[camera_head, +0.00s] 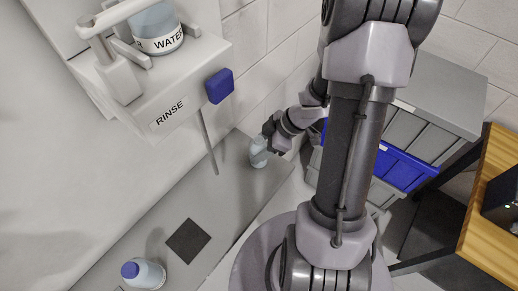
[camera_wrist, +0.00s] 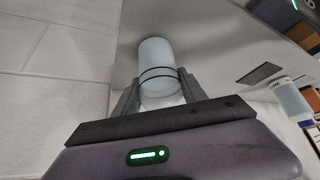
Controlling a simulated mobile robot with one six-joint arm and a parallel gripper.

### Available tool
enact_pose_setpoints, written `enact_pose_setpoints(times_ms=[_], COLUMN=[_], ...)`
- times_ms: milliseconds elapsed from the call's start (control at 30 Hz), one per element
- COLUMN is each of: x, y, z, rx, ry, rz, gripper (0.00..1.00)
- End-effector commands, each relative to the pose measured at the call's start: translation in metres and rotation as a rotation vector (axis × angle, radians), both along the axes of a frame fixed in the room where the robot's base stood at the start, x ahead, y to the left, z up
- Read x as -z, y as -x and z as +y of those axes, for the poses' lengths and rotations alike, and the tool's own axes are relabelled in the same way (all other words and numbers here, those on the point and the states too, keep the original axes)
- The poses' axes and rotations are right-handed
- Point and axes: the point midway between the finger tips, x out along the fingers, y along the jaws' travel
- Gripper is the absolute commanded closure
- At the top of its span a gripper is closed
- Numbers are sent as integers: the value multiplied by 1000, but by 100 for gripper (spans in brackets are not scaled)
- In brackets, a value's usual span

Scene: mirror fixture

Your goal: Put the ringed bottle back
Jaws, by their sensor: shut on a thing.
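The ringed bottle is pale and translucent with thin dark bands. In the wrist view the bottle (camera_wrist: 156,53) sits between the two fingers of my gripper (camera_wrist: 159,78), which is shut on it. In the head view the bottle (camera_head: 258,154) is small, hanging from my gripper (camera_head: 269,141) at the far end of the grey counter. I cannot tell whether its base touches the counter. A second bottle (camera_head: 143,273) with a blue cap stands at the near end of the counter. It also shows at the right of the wrist view (camera_wrist: 291,100).
A dark square (camera_head: 188,241) lies on the grey counter (camera_head: 222,205) between the bottles. A wall unit marked RINSE (camera_head: 168,112) with a blue block (camera_head: 219,86) and a WATER vessel (camera_head: 158,30) overhangs it. Grey and blue crates (camera_head: 405,168) and a wooden table (camera_head: 495,205) stand right.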

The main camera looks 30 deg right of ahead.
Motion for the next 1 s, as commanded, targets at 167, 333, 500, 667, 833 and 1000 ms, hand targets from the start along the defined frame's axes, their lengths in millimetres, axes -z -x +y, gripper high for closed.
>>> enact_pose_setpoints(times_ms=[167,333,500,667,833,1000], x=[3,3,3,-5,-48,-84], y=[0,0,0,1,15,30], z=[0,0,0,-1,-21,-41], rx=[-1,0,0,1,4,3], ry=[0,0,0,1,2,2], rz=[1,0,0,-1,-3,-2], gripper=[100,29,29,29,29,29])
